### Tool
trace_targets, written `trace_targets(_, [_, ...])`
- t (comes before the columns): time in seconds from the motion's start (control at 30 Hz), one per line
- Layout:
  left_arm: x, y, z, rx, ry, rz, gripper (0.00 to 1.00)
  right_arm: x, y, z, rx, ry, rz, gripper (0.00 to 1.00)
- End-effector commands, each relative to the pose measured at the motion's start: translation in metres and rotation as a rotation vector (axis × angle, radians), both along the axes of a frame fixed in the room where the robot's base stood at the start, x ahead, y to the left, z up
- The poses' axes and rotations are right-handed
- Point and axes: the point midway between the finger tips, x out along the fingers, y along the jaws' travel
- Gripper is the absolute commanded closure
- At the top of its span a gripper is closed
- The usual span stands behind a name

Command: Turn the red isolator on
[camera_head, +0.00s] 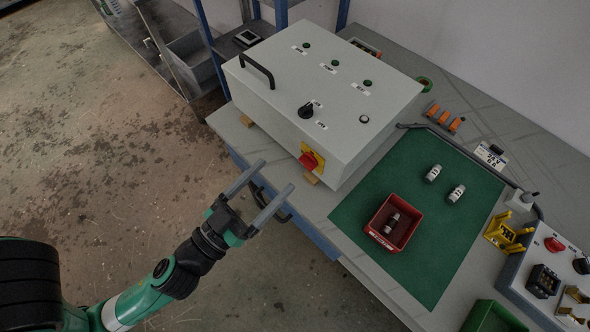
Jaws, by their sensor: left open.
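The red isolator (308,160) is a red knob on a yellow plate, low on the front face of the grey box (345,95). My left gripper (265,178) is open and empty, its two fingers pointing up and right. It appears just left of and below the isolator in the picture, with a gap between them. The isolator is not covered by the gripper. Its exact switch position is too small to read. My right gripper is not in view.
A black rotary knob (306,110) and a black handle (257,71) are on the box. A green mat (440,262) with a red bin (394,222) and white cylinders lies to the right. A control panel (545,270) stands at the right edge. Open floor lies left.

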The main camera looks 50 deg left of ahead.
Motion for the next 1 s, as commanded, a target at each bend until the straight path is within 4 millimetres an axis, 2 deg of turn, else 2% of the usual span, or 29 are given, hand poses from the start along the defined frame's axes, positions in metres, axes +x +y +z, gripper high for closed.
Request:
trace_targets(0.03, [-0.014, 0.0, -0.033, 0.011, 0.072, -0.008, 0.18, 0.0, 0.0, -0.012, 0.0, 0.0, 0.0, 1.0])
trace_targets(0.1, [-0.027, 0.0, -0.056, 0.02, 0.136, -0.015, 0.18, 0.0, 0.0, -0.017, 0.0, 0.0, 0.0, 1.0])
trace_targets(0.2, [-0.036, -0.001, -0.072, 0.027, 0.178, -0.022, 0.18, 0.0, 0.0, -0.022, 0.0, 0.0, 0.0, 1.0])
trace_targets(0.47, [-0.029, 0.0, -0.069, 0.023, 0.177, -0.02, 0.18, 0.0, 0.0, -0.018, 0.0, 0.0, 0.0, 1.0])
trace_targets(0.67, [-0.009, 0.004, -0.067, 0.021, 0.173, -0.017, 0.18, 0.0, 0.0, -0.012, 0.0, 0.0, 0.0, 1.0])
trace_targets(0.7, [-0.004, 0.005, -0.066, 0.021, 0.17, -0.017, 0.18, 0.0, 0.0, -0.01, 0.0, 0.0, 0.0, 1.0])
trace_targets(0.83, [0.029, 0.009, -0.059, 0.022, 0.169, -0.017, 0.18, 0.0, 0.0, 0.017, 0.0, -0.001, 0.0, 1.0])
trace_targets(1.0, [0.063, 0.013, -0.067, 0.023, 0.171, -0.02, 0.18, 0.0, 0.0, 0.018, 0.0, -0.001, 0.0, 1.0])
